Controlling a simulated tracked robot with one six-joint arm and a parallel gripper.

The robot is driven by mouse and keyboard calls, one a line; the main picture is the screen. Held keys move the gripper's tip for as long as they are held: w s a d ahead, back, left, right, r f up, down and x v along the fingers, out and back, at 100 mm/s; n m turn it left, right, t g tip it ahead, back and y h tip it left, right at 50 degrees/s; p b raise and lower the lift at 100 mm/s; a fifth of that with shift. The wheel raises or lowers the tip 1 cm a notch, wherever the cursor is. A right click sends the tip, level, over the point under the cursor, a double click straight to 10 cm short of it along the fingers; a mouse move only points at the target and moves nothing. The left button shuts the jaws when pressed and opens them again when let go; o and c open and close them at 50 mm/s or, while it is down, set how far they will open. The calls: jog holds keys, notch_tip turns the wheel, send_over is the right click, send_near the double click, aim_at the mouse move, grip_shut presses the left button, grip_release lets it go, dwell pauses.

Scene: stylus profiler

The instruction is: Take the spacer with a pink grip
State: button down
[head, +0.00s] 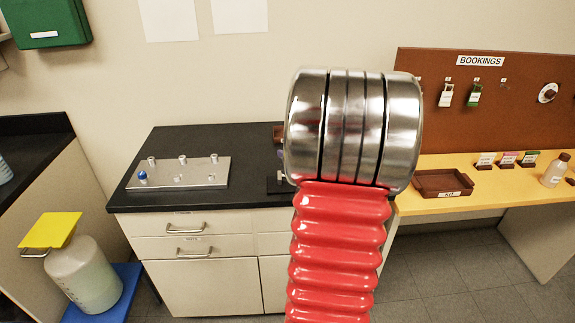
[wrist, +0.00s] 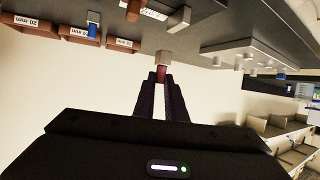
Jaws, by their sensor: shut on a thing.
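In the wrist view my gripper (wrist: 162,78) is shut on a small spacer (wrist: 164,57). The spacer has a pale grey block end, and a dark pink grip (wrist: 162,70) shows between the fingertips. The spacer appears clear of the dark bench surface, with pale background around it. In the head view my own red and silver arm hides the gripper and the spacer.
A metal plate with several pegs (head: 205,176), one blue-topped, lies on the black bench (head: 235,142). Brown blocks labelled 20 mm (wrist: 79,32) show in the wrist view, one with a blue piece (wrist: 93,28). A brown tray (head: 428,178) sits on the yellow table.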

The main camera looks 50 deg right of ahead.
notch_tip(320, 180, up, 4)
jog(key=shift+f, duration=0.25)
dwell(0.4)
jog(key=c, duration=2.4)
grip_release()
jog(key=shift+c, duration=0.2)
grip_shut()
